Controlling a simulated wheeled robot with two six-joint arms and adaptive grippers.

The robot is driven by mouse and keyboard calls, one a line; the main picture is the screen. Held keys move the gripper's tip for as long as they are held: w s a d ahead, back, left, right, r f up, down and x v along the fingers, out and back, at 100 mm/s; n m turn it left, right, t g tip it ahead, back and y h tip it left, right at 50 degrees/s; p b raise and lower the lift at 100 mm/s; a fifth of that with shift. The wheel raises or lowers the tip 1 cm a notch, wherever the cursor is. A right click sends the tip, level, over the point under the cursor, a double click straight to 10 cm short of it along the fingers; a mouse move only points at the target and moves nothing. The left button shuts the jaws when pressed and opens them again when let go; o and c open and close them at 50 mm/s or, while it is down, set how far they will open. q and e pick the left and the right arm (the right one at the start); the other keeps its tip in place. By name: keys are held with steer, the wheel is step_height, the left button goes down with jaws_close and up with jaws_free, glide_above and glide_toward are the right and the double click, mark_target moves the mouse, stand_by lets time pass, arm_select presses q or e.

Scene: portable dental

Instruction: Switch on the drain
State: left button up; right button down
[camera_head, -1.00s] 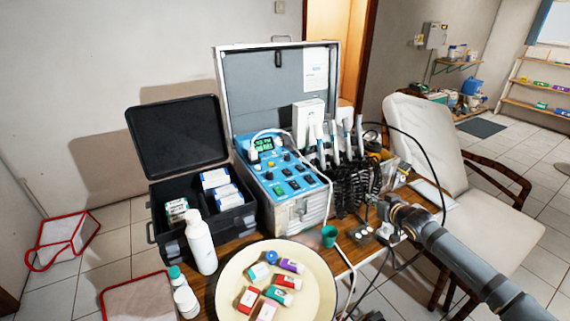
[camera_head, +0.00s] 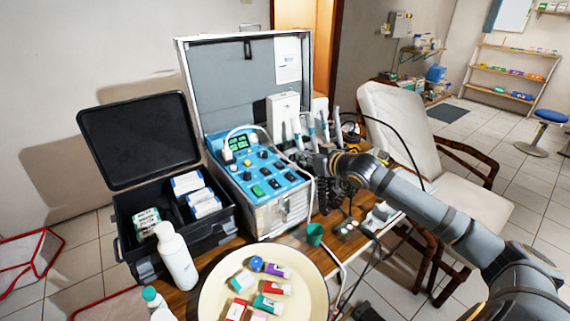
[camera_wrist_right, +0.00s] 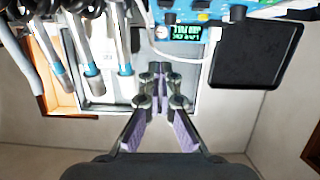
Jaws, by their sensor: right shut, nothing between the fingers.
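The dental unit's blue control panel (camera_head: 262,172) sits in an open metal case. It carries a lit green display (camera_head: 238,143), several knobs, a green rocker switch (camera_head: 257,190) and several dark ones. I cannot read which switch is the drain's. My right gripper (camera_head: 310,160) is just right of the panel, near the hanging handpieces (camera_head: 311,128), not touching the switches. In the right wrist view its fingers (camera_wrist_right: 160,75) are together and empty, and the panel (camera_wrist_right: 215,12) shows at the top edge. My left gripper is not in view.
Handpieces with coiled dark hoses (camera_head: 335,195) hang right of the panel. A black open box (camera_head: 178,245), a white bottle (camera_head: 176,258), a round cream tray (camera_head: 215,285) and a green cup (camera_head: 314,234) crowd the table. A dental chair (camera_head: 405,130) stands behind my right arm.

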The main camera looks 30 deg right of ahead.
glide_above(279, 163)
steer(key=s, duration=0.3)
step_height(279, 163, down, 3)
steer(key=shift+s+r, duration=0.1)
steer(key=shift+s, duration=0.05)
steer(key=f, duration=0.3)
steer(key=shift+s+d, duration=0.15)
steer(key=shift+s, duration=0.05)
steer(key=shift+s+d+f, duration=0.1)
steer(key=shift+s+f, duration=0.05)
steer(key=shift+f, duration=0.45)
steer(key=shift+s+f, duration=0.1)
steer(key=shift+f, duration=0.45)
steer(key=shift+r, duration=0.2)
steer(key=shift+r+p, duration=0.75)
steer(key=shift+p, duration=0.05)
